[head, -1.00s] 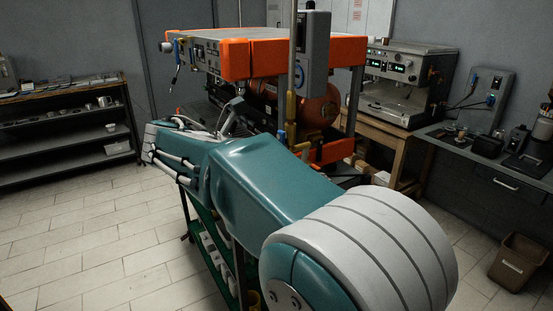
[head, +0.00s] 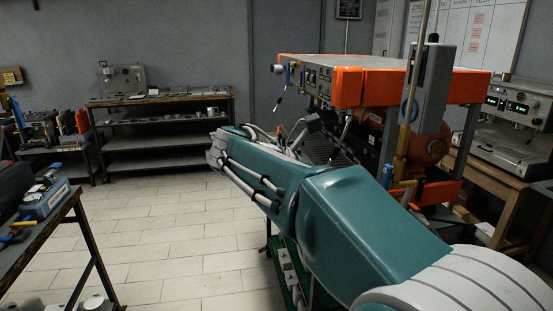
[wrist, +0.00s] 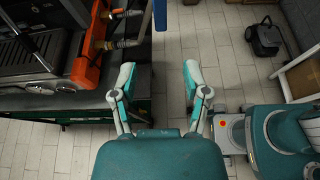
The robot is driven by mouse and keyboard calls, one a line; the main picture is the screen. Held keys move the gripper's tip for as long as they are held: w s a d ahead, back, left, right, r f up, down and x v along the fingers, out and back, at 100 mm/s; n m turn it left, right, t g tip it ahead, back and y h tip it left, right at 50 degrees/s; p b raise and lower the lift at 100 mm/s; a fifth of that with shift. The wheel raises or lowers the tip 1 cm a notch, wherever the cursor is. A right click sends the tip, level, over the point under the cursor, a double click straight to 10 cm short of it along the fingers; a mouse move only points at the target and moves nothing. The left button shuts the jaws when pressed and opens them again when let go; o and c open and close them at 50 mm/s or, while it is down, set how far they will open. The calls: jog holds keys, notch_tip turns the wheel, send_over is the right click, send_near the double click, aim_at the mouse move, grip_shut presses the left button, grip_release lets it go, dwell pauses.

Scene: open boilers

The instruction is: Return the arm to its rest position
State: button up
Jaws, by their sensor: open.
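Nothing is held. In the head view my teal and white arm (head: 370,225) reaches from the lower right up toward the middle left, in front of the orange machine (head: 365,88). The gripper's fingers cannot be made out in the head view. In the wrist view the orange frame of a machine (wrist: 90,45) is left of the fingers, close to the left one but apart from it.
A dark shelf (head: 160,140) stands at the back wall. A workbench (head: 50,225) with tools is at the left edge. A coffee machine (head: 515,125) stands on a wooden table at right. Tiled floor (head: 170,235) is open at left centre. A black object (wrist: 263,38) lies on the floor.

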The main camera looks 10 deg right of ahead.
jog(key=s+a+f+m+t+y, duration=0.2)
jog(key=s+f+m+y, duration=0.4)
jog(key=s+f+m, duration=0.2)
jog(key=s+a+f+m+t+y, duration=0.1)
jog(key=s+f+m+t+y, duration=0.1)
jog(key=s+f+m+y, duration=0.5)
jog(key=s+f+m, duration=0.2)
jog(key=s+m, duration=0.1)
jog(key=s, duration=0.2)
jog(key=shift+a+f+t, duration=0.15)
jog(key=shift+a+t, duration=0.2)
jog(key=shift+t, duration=0.05)
dwell(0.9)
